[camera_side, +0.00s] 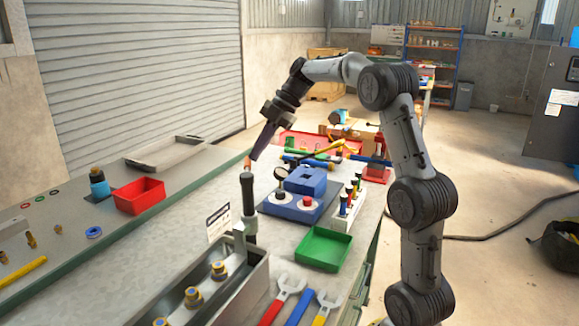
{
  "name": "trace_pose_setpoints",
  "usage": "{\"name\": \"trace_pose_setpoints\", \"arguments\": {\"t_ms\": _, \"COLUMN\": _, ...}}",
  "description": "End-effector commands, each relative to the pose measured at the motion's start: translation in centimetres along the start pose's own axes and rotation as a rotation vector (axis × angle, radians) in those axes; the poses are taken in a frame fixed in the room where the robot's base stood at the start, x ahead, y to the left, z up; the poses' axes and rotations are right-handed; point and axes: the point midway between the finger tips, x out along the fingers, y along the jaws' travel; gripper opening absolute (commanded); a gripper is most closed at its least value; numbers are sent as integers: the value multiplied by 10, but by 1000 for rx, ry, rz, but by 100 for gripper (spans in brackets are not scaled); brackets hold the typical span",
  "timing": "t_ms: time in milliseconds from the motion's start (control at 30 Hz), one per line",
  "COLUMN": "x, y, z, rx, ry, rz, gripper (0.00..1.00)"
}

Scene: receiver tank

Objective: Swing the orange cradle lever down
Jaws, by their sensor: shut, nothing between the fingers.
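My gripper (254,156) hangs from the arm, tilted down to the left, with its dark fingers shut and nothing held. Its tips are above the bench, close to a small orange piece (247,163) that looks like part of the orange cradle lever. Only a little of this piece shows, just above an upright black handle (249,192); the rest is hidden. I cannot tell whether the fingertips touch it, nor how far the lever is tilted. The cradle itself is not clearly visible.
A grey metal trough (253,283) with brass fittings stands in front. A blue fixture (307,182), a green tray (322,247) and a screwdriver rack (349,207) stand right of the handle. A red bin (139,195) is at left. Bench surface between bin and handle is mostly clear.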

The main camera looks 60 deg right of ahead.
Motion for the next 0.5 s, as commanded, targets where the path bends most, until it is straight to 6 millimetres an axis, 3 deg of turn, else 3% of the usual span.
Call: {"name": "trace_pose_setpoints", "arguments": {"t_ms": 500, "x": 12, "y": 15, "z": -2, "rx": 5, "ry": -1, "rz": -1, "gripper": 0}}
